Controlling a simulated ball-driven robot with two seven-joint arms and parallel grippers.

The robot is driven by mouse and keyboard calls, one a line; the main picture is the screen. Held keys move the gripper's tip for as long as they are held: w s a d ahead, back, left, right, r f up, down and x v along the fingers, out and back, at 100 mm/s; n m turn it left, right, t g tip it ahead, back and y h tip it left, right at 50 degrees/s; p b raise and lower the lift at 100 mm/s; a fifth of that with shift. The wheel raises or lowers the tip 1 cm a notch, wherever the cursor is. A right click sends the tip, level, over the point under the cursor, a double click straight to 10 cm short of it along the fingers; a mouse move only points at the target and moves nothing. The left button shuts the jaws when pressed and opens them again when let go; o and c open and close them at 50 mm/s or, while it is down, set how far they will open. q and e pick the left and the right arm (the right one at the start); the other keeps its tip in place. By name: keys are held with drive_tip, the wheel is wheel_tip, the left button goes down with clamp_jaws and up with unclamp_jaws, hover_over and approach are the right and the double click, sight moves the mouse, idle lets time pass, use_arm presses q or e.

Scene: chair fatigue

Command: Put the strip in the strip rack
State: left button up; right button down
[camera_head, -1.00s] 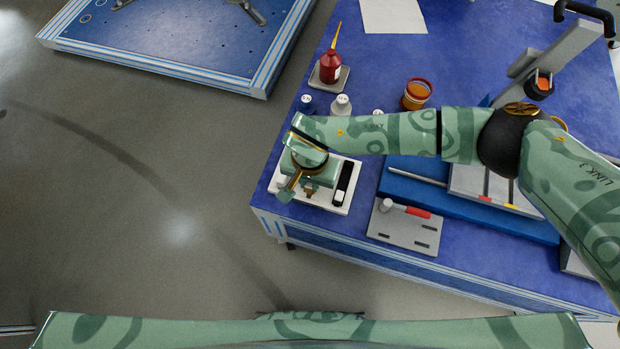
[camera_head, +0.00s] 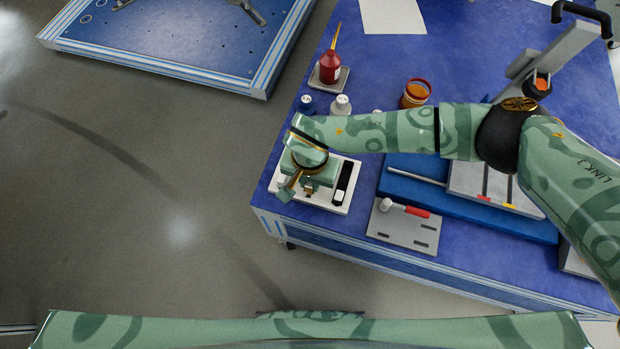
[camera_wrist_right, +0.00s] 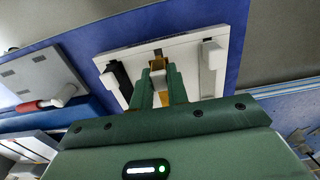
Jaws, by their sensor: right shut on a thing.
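The strip rack appears to be the white plate (camera_head: 335,205) with small white posts at the near left corner of the blue bench; the wrist view shows it too (camera_wrist_right: 220,38). My right gripper (camera_head: 288,192) is over its left half and hides part of it. In the wrist view the green fingers (camera_wrist_right: 160,82) are shut on a narrow brownish piece, seemingly the strip (camera_wrist_right: 158,54), close to the plate. Whether it touches the plate I cannot tell. A black bar (camera_head: 342,183) lies along the plate's right side. My left gripper is out of view.
A grey slotted plate with a red-handled tool (camera_head: 416,211) lies to the right, beside a blue fixture (camera_head: 470,205). Small bottles (camera_head: 342,104), a red bottle (camera_head: 330,68) and an orange jar (camera_head: 415,93) stand behind. The bench edge is close in front.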

drive_tip(key=shift+f+b, duration=0.6)
drive_tip(key=shift+f, duration=0.6)
drive_tip(key=c, duration=1.3)
unclamp_jaws()
drive_tip(key=shift+r, duration=0.1)
